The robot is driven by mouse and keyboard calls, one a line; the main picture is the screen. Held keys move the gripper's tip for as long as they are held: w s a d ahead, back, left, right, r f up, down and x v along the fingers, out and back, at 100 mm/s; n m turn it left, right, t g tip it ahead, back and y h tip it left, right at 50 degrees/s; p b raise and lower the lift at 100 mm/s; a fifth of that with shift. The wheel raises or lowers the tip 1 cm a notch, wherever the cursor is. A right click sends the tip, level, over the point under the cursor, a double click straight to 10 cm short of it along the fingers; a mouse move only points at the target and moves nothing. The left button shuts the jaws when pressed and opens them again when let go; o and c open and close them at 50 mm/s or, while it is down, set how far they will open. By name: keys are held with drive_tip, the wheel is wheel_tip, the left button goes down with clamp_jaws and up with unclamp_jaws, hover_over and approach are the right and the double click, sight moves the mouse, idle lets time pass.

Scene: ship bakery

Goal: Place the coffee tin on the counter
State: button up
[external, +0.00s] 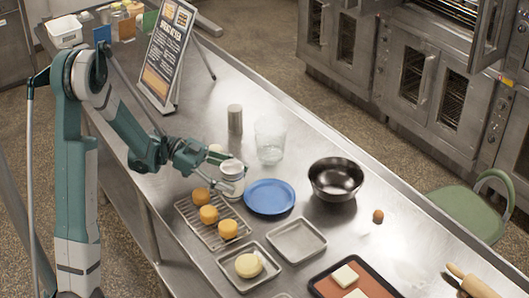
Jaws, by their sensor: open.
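A white cylindrical container (232,182) stands upright on the steel counter (205,100), between the rack of muffins and the blue plate; it looks like a tin, but no label is readable. A plain silver cylinder (235,120) stands farther back, and I cannot tell for certain which of the two is the coffee tin. My gripper (216,163) is open, just up and left of the white container, close to its rim. Whether they touch is unclear. A small pale object (214,151) is partly hidden behind my gripper.
A wire rack (219,243) with muffins, a blue plate (270,197), a clear glass (269,140) and a black bowl (336,180) stand nearby. Trays (297,240) fill the front. A menu board (166,55) stands behind. Counter right of the board is clear.

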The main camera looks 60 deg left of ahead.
sight(243, 183)
drive_tip(key=shift+w+d, duration=0.1)
drive_tip(key=shift+d, duration=0.05)
drive_tip(key=shift+b+x, duration=0.6)
drive_tip(key=shift+x, duration=1.95)
drive_tip(key=shift+f, duration=0.1)
drive_tip(key=shift+c, duration=0.5)
drive_tip(key=c, duration=1.4)
drive_tip(key=shift+c, duration=0.8)
drive_tip(key=shift+r+p, duration=1.15)
drive_tip(key=shift+r, duration=3.85)
clamp_jaws()
drive_tip(key=shift+w, duration=0.1)
